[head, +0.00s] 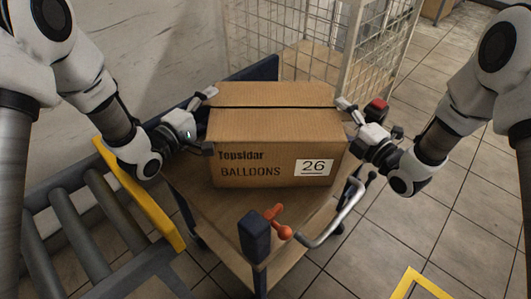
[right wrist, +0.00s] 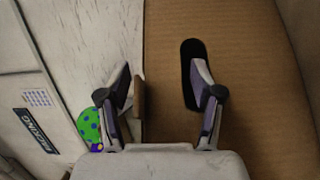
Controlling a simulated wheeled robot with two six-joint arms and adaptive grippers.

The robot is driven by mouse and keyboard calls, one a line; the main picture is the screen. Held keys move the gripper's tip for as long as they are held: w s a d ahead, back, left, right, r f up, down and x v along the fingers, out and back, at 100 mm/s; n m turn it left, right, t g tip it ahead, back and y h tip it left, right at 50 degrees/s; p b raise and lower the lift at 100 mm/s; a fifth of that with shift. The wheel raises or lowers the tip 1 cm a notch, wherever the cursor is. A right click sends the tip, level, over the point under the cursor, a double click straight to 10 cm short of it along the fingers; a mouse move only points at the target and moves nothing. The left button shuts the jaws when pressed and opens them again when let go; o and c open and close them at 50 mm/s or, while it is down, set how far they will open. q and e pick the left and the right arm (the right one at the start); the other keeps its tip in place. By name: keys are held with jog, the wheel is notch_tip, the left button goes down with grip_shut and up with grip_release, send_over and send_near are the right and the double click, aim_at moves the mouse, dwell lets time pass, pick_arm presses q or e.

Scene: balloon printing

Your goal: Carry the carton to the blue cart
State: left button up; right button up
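The brown carton (head: 262,150), printed "Topsidar BALLOONS" with a "26" label, sits upright over the wooden deck of the blue cart (head: 254,238). I cannot tell whether its hidden underside touches the deck. My left gripper (head: 207,120) is at the carton's left side, its fingers spread. My right gripper (head: 368,120) is at the right side. In the right wrist view its fingers (right wrist: 160,82) are apart: one lies over the dark slot in the carton (right wrist: 250,90), the other is beyond the carton's edge. Neither gripper shows a closed hold.
A roller conveyor with a yellow rail (head: 140,195) stands at the left. A white wire cage (head: 365,50) is behind the cart. An orange handle (head: 276,213) and bent metal bar (head: 330,230) stick out in front. Tiled floor at the right is mostly clear.

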pick_arm(q)
jog(key=shift+r, duration=0.1)
jog(key=o, duration=0.4)
jog(key=shift+s, duration=0.15)
jog(key=v, duration=1.1)
jog(key=shift+s+a, duration=0.15)
jog(key=shift+s, duration=0.25)
